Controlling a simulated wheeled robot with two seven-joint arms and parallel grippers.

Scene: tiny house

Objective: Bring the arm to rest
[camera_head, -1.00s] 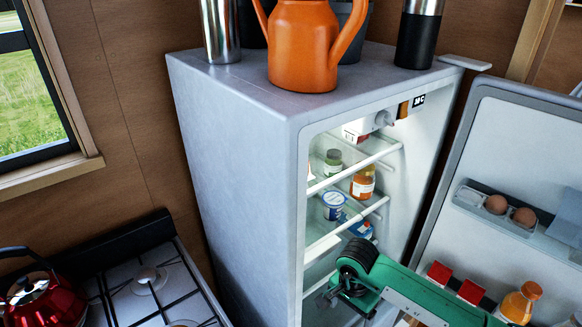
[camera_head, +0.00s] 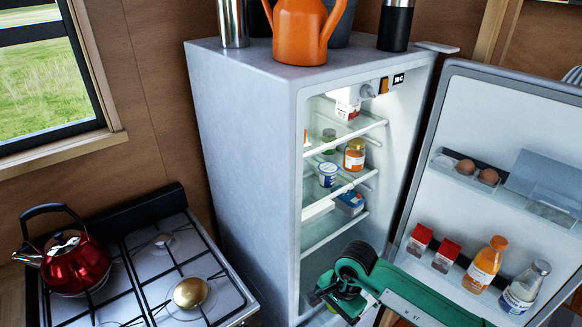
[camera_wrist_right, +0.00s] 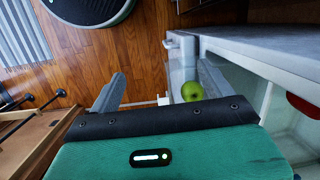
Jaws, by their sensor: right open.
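My right arm (camera_head: 425,300) is green and reaches in from the lower right in the head view, in front of the open fridge. Its dark gripper end (camera_head: 340,283) is at the lower part of the fridge opening. In the right wrist view the gripper (camera_wrist_right: 145,85) has its two grey fingers apart, with nothing held between them. A green apple (camera_wrist_right: 192,92) shows beside the right finger, in or near the white fridge interior; I cannot tell whether it touches. My left gripper is not in view.
The fridge (camera_head: 245,130) stands open, its door (camera_head: 460,120) swung to the right with bottles and eggs. An orange watering can (camera_head: 300,30) is on top. A stove (camera_head: 150,300) with a red kettle (camera_head: 75,262) is at left. Wooden floor (camera_wrist_right: 140,45) shows below the gripper.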

